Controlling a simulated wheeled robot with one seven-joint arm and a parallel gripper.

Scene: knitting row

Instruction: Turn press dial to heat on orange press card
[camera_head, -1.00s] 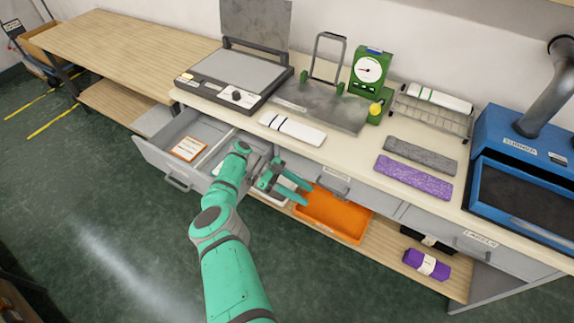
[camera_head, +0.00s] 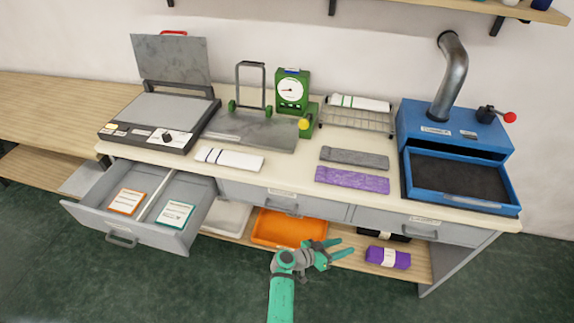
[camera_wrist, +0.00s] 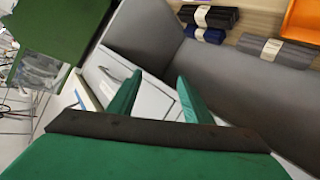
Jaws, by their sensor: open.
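The press (camera_head: 160,106) stands at the left of the counter, its grey lid (camera_head: 170,60) raised. Its dark dial (camera_head: 167,137) sits on a white plate on the front panel; its setting is too small to read. The orange press card (camera_head: 127,201) lies in the left compartment of the open drawer (camera_head: 105,222). A teal card (camera_head: 175,213) lies in the right compartment. Their print is unreadable. My gripper (camera_head: 342,247) is open and empty in front of the counter, low and well right of the dial. Its spread fingers also show in the wrist view (camera_wrist: 158,98).
The open drawer juts out below the press. A white folded strip (camera_head: 229,159) lies right of the press. A green dial gauge (camera_head: 291,92), grey and purple knit pieces (camera_head: 352,181) and a blue steamer-like box (camera_head: 455,130) stand farther right. An orange tray (camera_head: 289,228) sits below.

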